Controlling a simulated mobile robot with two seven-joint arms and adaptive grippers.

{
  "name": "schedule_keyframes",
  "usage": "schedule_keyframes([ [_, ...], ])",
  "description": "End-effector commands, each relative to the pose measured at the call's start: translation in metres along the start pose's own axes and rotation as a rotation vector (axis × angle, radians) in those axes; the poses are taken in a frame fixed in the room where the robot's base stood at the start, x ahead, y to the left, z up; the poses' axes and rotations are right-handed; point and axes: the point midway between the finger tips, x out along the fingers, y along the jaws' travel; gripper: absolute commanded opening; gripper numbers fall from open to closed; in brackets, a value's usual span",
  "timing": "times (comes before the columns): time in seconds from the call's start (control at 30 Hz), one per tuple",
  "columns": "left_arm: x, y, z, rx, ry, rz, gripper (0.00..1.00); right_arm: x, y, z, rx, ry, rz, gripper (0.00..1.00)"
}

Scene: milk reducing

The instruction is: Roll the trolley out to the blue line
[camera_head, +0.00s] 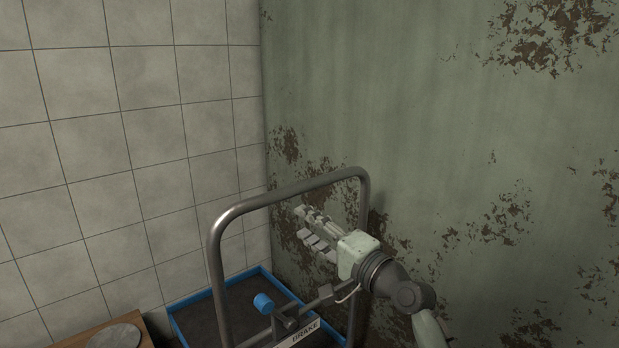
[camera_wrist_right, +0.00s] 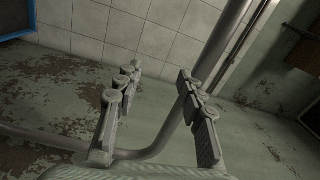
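The trolley's bent grey metal handle (camera_head: 290,188) stands in the lower middle of the head view, with a blue-rimmed dark deck (camera_head: 195,332) behind it. A brake lever with a blue knob (camera_head: 264,303) sits low on the frame above a "BRAKE" label (camera_head: 306,334). My right gripper (camera_head: 312,228) is by the handle's right upright, its fingers pointing up and left across the frame's opening. In the right wrist view the fingers (camera_wrist_right: 160,100) are apart, and the handle tube (camera_wrist_right: 212,62) passes close to them; contact is unclear. No blue line on the floor is recognisable. My left gripper is out of view.
A stained green wall (camera_head: 440,120) fills the right side close behind my right arm. A tiled wall (camera_head: 120,150) is on the left. A wooden surface with a grey round disc (camera_head: 115,337) is at the lower left, beside the trolley. Little floor shows.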

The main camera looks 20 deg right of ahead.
Motion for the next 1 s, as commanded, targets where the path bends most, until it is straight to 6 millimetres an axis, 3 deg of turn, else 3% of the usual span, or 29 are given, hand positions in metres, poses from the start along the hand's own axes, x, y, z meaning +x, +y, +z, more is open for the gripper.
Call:
schedule_keyframes([
  [0.1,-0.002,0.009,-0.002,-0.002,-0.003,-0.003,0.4,0.003,-0.032,-0.02,0.086,0.01,-0.091,0.39],
  [0.2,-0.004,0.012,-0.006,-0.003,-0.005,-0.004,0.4,0.008,-0.047,-0.03,0.129,0.012,-0.135,0.39],
  [0.43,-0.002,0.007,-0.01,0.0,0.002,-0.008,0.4,0.036,-0.055,-0.031,0.142,0.011,-0.144,0.39],
  [0.7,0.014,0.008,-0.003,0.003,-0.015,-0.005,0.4,0.076,-0.059,-0.032,0.14,0.012,-0.141,0.39],
  [1.0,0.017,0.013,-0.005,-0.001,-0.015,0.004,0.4,0.088,-0.059,-0.032,0.136,0.012,-0.138,0.39],
])
